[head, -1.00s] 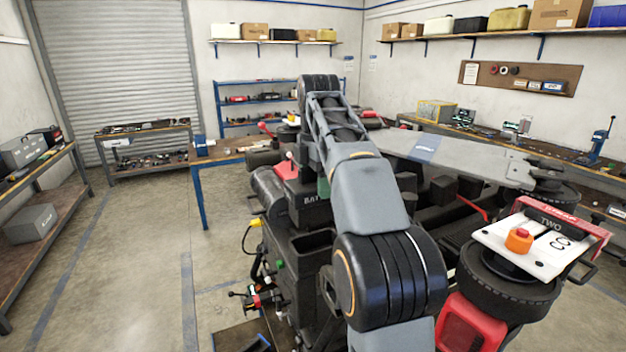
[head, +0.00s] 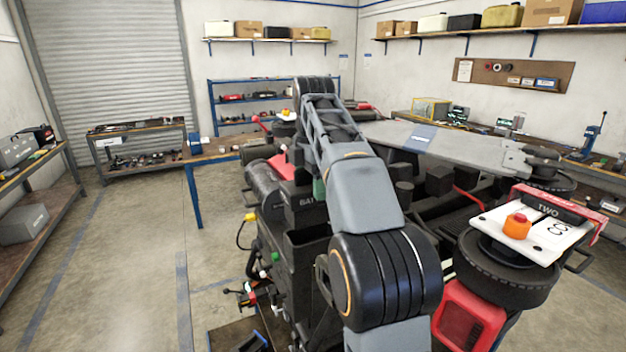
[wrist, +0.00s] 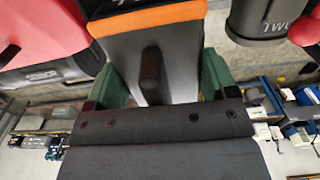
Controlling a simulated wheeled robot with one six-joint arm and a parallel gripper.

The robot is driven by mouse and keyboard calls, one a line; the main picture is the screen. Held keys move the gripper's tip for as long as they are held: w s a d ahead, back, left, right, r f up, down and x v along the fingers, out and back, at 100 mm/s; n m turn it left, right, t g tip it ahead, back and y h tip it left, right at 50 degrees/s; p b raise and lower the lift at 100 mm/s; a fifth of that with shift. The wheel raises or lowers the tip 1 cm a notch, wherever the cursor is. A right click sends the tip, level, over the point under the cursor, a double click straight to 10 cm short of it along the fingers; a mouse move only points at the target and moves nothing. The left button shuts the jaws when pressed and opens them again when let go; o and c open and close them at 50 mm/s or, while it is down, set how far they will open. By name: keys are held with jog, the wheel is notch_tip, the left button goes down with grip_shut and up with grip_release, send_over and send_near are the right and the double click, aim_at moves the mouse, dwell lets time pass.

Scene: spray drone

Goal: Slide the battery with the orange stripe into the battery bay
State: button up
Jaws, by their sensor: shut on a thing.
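The battery is a dark grey block with an orange stripe (wrist: 150,18) across its upper part in the wrist view. My gripper (wrist: 162,78) is shut on the battery body (wrist: 183,68), with a green finger on each side. A raised dark ridge runs down the middle of its face. In the head view my own arm hides the battery and most of the gripper. A dark housing with a partly covered label starting "BA" (head: 306,202) stands just left of my arm on the drone. I cannot see the bay opening or whether the battery touches it.
The drone's wide grey arm (head: 440,150) stretches to the right behind my arm. A white plate with an orange knob (head: 517,227) sits on a black round unit at right. A blue-legged table (head: 197,195) stands behind. The floor at left is clear.

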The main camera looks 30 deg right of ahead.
aim_at(313, 216)
jog(key=shift+f+b, duration=0.85)
jog(key=shift+f, duration=0.5)
jog(key=shift+p, duration=0.75)
dwell(1.1)
jog(key=shift+f+b, duration=2.15)
jog(key=shift+f, duration=0.9)
jog(key=o, duration=1.6)
notch_tip(313, 216, up, 14)
jog(key=p, duration=0.7)
jog(key=shift+f, duration=0.1)
